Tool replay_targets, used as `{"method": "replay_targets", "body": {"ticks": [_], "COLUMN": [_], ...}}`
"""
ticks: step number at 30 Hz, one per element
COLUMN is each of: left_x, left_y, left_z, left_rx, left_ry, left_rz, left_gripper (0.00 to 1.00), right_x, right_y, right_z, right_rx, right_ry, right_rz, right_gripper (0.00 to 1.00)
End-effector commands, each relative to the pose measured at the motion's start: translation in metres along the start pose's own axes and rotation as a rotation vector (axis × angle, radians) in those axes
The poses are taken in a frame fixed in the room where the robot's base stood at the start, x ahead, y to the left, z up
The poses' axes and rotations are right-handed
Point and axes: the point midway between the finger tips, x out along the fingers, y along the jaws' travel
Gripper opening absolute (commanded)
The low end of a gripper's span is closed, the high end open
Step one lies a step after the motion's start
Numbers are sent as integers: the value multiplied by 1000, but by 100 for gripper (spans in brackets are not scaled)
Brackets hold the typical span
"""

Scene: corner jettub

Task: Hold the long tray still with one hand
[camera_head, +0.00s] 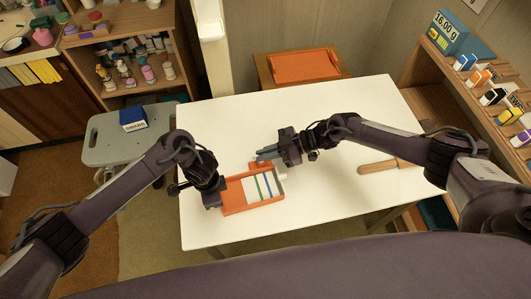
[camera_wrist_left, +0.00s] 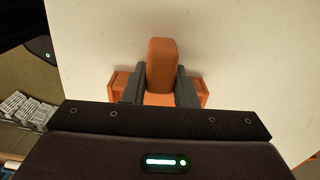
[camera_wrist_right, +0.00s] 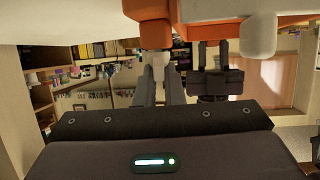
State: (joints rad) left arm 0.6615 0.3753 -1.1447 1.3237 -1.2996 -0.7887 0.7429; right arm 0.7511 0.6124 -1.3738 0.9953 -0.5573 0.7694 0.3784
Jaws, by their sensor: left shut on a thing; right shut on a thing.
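The long orange tray (camera_head: 255,210) lies on the white table, holding a white panel (camera_head: 255,189) with blue and green stripes. My left gripper (camera_head: 217,203) is at the tray's left end; in the left wrist view its fingers close on both sides of an orange handle (camera_wrist_left: 162,62). My right gripper (camera_head: 262,156) is by the tray's far edge, next to a small orange piece (camera_head: 258,166). In the right wrist view, its fingers are shut around a pale peg (camera_wrist_right: 155,59) below an orange part (camera_wrist_right: 147,32). A white knob (camera_head: 283,177) sticks out at the tray's right end.
A wooden-handled tool (camera_head: 377,166) lies on the table (camera_head: 330,205) to the right. An orange-topped stand (camera_head: 304,66) is behind the table. Shelves (camera_head: 470,95) with small boxes stand at right. A grey stool (camera_head: 108,150) with a blue box is at left. The table's front right is clear.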

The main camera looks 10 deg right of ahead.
Motion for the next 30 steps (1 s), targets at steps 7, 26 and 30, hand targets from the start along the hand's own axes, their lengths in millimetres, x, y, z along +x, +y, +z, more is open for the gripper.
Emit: {"method": "replay_targets", "body": {"ticks": [7, 26, 30], "left_x": [1, 1, 0], "left_y": [0, 0, 0], "left_z": [1, 0, 0], "left_rx": [-1, -1, -1], "left_ry": [-2, -1, -1], "left_rz": [0, -1, -1], "left_gripper": [0, 0, 0], "right_x": [2, 0, 0], "right_y": [1, 2, 2], "right_z": [0, 0, 0], "right_rx": [-57, -75, -76], "right_ry": [-2, -1, 0], "right_rz": [-146, -189, -188], "right_gripper": [0, 27, 31]}}
